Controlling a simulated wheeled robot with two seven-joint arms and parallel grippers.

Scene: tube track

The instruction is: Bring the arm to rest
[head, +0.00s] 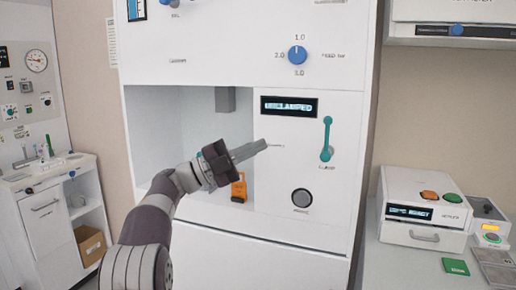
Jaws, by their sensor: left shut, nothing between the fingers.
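My left arm comes in from the lower left, and its gripper (251,151) is shut and empty. The gripper is in front of the white machine (290,225), pointing right, just below the dark display (289,106) that reads "UNCLAMPED". A teal lever (327,139) is on the panel to the right of the gripper, apart from it. A round grey button (301,198) is below the lever. My right gripper is not in view.
The machine has an open recess (165,115) behind my arm, with an orange item (239,188) at its lower edge. A white box device (420,205) with orange and green buttons stands on the right bench. A cart (50,205) and a cardboard box (90,245) are at left.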

